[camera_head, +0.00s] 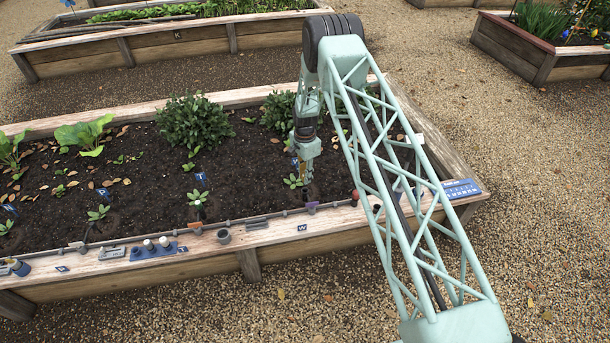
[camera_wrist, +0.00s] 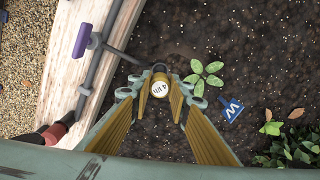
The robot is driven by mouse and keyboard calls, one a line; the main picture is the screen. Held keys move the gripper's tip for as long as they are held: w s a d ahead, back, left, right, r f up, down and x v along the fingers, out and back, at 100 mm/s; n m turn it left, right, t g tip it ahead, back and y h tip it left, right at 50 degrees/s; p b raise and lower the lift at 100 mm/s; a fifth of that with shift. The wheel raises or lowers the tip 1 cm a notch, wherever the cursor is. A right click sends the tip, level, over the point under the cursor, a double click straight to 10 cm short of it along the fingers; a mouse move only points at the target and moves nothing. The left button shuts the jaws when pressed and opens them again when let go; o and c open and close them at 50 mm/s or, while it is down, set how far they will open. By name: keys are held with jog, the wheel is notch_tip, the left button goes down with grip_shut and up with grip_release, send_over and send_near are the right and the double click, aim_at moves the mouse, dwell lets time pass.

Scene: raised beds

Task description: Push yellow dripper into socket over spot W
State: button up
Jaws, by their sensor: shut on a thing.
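My gripper (camera_head: 304,178) points down over the soil near the front plank. In the wrist view its gold-padded fingers (camera_wrist: 160,92) are shut on the dripper (camera_wrist: 160,89), whose pale round top reads like "4 l/h". The dripper's yellow body is mostly hidden between the fingers. A blue W marker (camera_wrist: 231,109) stands in the soil beside a small seedling (camera_wrist: 206,76), both to the right of the dripper. A thin side tube (camera_wrist: 122,54) runs from the pipe towards the dripper. The socket is hidden, so I cannot tell whether the dripper touches it.
A grey pipe (camera_wrist: 96,70) runs along the wooden plank (camera_wrist: 110,25), with a purple-handled valve (camera_wrist: 82,38) on it. A red-topped valve (camera_head: 355,195) stands right of my gripper. A blue holder (camera_head: 155,250) with white-topped pieces and a grey cup (camera_head: 223,236) sit left. Bushes (camera_head: 194,120) grow behind.

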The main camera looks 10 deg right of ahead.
jog(key=shift+f, duration=0.8)
jog(key=shift+f+b, duration=1.9)
jog(key=shift+f, duration=0.4)
dwell(2.5)
jog(key=o, duration=0.8)
jog(key=shift+o, duration=0.4)
jog(key=o, duration=0.4)
jog(key=shift+r, duration=0.15)
jog(key=shift+r+p, duration=1)
jog(key=shift+r, duration=2.4)
